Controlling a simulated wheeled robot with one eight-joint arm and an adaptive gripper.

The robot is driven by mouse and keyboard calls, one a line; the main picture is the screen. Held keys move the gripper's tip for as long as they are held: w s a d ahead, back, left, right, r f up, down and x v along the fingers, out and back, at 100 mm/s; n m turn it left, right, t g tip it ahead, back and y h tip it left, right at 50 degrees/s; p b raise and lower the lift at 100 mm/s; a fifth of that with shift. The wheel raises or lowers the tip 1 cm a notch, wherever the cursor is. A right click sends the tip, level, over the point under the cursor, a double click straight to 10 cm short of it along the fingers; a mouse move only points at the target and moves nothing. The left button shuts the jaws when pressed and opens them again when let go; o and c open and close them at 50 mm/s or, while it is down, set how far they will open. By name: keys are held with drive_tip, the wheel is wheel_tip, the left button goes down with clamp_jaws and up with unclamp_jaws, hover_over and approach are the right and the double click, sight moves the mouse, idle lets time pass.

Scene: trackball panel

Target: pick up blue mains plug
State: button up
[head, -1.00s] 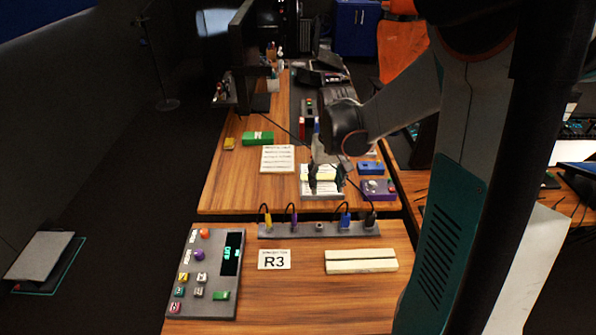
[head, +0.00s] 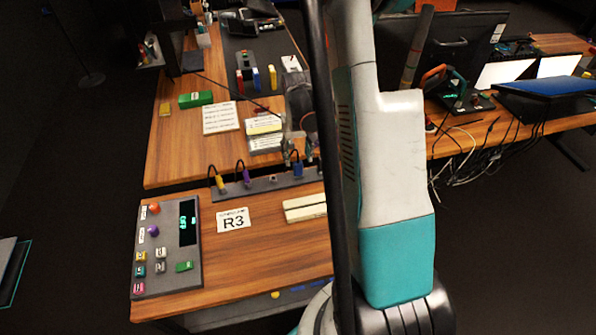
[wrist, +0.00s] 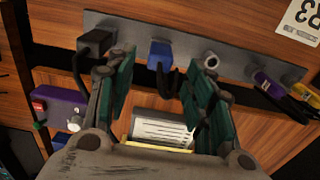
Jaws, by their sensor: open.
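The blue mains plug (head: 297,170) sits in the grey socket strip (head: 262,184), with its dark cable looping up from it. In the wrist view the blue plug (wrist: 160,54) lies beyond the fingertips, in line with the gap between them. My gripper (wrist: 158,78) is open and empty, its green-padded fingers on either side of that gap. In the head view my gripper (head: 297,148) is just behind and above the plug, partly hidden by my own arm. I see no contact with the plug.
A black plug (wrist: 97,42) is close beside one finger. An empty round socket (wrist: 210,61) is on the other side, then purple (head: 244,175) and yellow (head: 220,182) plugs. A button panel (head: 168,250) and R3 card (head: 233,220) lie in front.

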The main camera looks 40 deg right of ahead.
sight(298, 163)
wheel_tip(298, 163, down, 6)
drive_tip(key=shift+s+r+b, duration=0.1)
drive_tip(key=shift+r+b, duration=0.05)
drive_tip(key=shift+b, duration=1.05)
drive_tip(key=c, duration=1)
